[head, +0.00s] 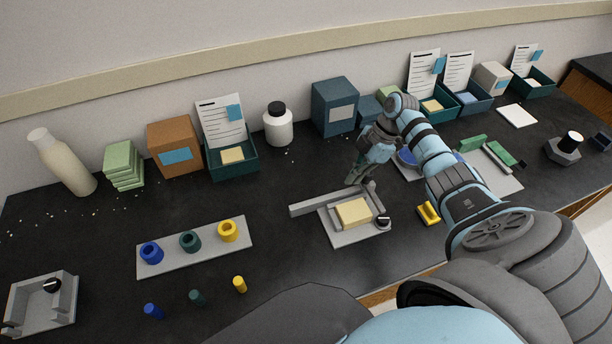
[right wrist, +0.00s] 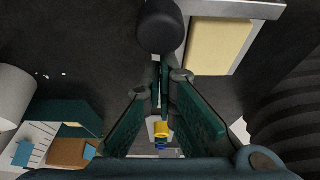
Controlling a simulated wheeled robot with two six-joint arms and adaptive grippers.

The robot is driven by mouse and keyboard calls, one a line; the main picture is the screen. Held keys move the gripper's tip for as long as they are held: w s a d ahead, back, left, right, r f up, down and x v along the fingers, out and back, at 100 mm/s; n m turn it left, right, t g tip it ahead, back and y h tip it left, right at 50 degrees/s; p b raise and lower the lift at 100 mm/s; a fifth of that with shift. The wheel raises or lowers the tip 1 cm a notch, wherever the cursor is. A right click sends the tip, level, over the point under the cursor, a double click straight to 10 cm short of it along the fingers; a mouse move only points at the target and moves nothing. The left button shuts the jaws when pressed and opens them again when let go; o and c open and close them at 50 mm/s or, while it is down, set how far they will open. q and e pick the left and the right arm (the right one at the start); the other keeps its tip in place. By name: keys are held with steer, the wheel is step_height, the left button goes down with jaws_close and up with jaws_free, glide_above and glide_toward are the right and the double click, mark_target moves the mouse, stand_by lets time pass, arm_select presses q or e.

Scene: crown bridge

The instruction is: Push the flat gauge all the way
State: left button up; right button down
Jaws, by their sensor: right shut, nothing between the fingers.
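The grey fixture (head: 348,237) stands near the middle of the bench with a pale yellow block (head: 353,212) on it and a black knob (head: 383,222) at its right. A long, flat grey bar (head: 312,203) lies along its back edge and sticks out to the left; it looks like the flat gauge. My right gripper (head: 353,182) is shut and empty, pointing down just behind the bar; I cannot tell whether it touches. In the right wrist view the closed fingertips (right wrist: 162,70) are near a dark rounded end (right wrist: 160,27), with the yellow block beyond.
A plate with coloured rings (head: 170,262) lies to the left, with loose pegs (head: 197,298) in front. A yellow part (head: 428,213) lies right of the fixture. Boxes and a white bottle (head: 278,128) line the back.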

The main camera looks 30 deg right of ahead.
steer(key=shift+w+a+r+p, duration=0.15)
steer(key=shift+a+p, duration=0.25)
steer(key=shift+a, duration=0.2)
step_height(320, 180, up, 7)
steer(key=p, duration=0.6)
